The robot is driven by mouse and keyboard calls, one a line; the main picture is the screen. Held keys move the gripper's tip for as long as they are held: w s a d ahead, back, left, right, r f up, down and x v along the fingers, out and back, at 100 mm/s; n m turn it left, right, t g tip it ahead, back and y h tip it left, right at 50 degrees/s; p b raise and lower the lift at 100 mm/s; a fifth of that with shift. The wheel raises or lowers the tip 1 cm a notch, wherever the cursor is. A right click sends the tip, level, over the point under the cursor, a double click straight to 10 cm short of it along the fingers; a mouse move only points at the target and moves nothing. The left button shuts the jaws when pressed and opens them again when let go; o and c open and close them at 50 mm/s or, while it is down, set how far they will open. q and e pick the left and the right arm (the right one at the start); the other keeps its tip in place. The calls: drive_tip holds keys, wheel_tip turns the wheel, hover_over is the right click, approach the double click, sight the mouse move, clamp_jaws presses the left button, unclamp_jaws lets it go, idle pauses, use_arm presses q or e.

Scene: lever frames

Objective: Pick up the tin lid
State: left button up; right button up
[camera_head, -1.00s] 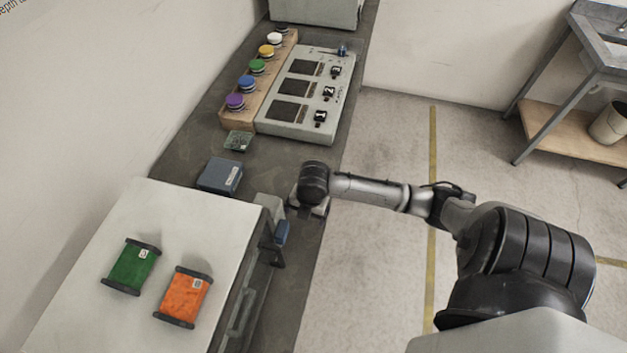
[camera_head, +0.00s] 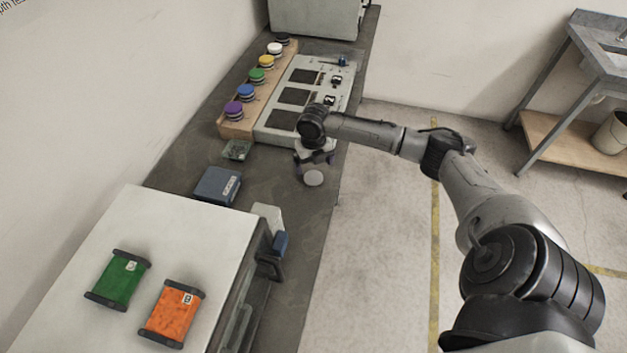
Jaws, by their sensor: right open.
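A small pale round disc (camera_head: 313,178), which looks like the tin lid, lies on the dark bench near its right edge. My right gripper (camera_head: 315,163) is just beyond and above the disc, pointing down, with its dark fingers apart and nothing visible between them. I cannot tell the exact gap in height between the fingers and the bench. My left gripper is not in view.
A grey panel (camera_head: 272,136) with dark windows stands behind the gripper, beside a wooden rack (camera_head: 236,129) of coloured round pieces. A blue box (camera_head: 217,185) and a small circuit board (camera_head: 237,150) lie to the left.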

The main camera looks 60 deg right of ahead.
sight(314, 178)
drive_tip(key=shift+f, duration=1.3)
wheel_tip(314, 178, down, 5)
drive_tip(key=shift+s+r+b, duration=0.1)
drive_tip(key=shift+s+b, duration=0.05)
drive_tip(key=shift+b, duration=0.6)
drive_tip(key=shift+d, duration=0.1)
drive_tip(key=shift+c, duration=0.6)
drive_tip(key=c, duration=0.9)
drive_tip(key=shift+o, duration=0.2)
